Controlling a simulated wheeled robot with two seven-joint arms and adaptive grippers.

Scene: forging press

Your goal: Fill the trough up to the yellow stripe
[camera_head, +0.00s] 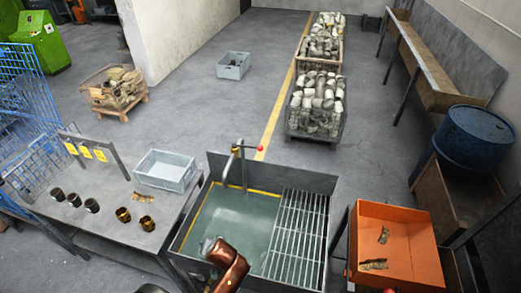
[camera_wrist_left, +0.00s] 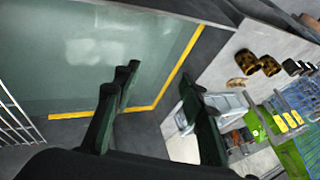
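The trough (camera_head: 177,244) stands at the front centre with greenish water (camera_head: 240,215) in it. A yellow stripe (camera_head: 193,217) runs along its inner walls; it also shows in the left wrist view (camera_wrist_left: 180,65), where the water's visible edge lies along it. The tap (camera_head: 236,151) at the back wall has a lever with a red knob (camera_head: 260,148) pointing right. I cannot make out a stream under the spout. My left gripper (camera_wrist_left: 158,78) is open and empty over the trough's edge. A copper-coloured arm part of mine hides some water in the head view. My right gripper is out of view.
A metal grate (camera_head: 297,230) covers the trough's right part. The left table (camera_head: 108,222) carries a grey bin (camera_head: 166,171) and several dark and brass cups. An orange tray (camera_head: 395,220) stands right. Filled crates and a blue barrel (camera_head: 472,140) stand farther back.

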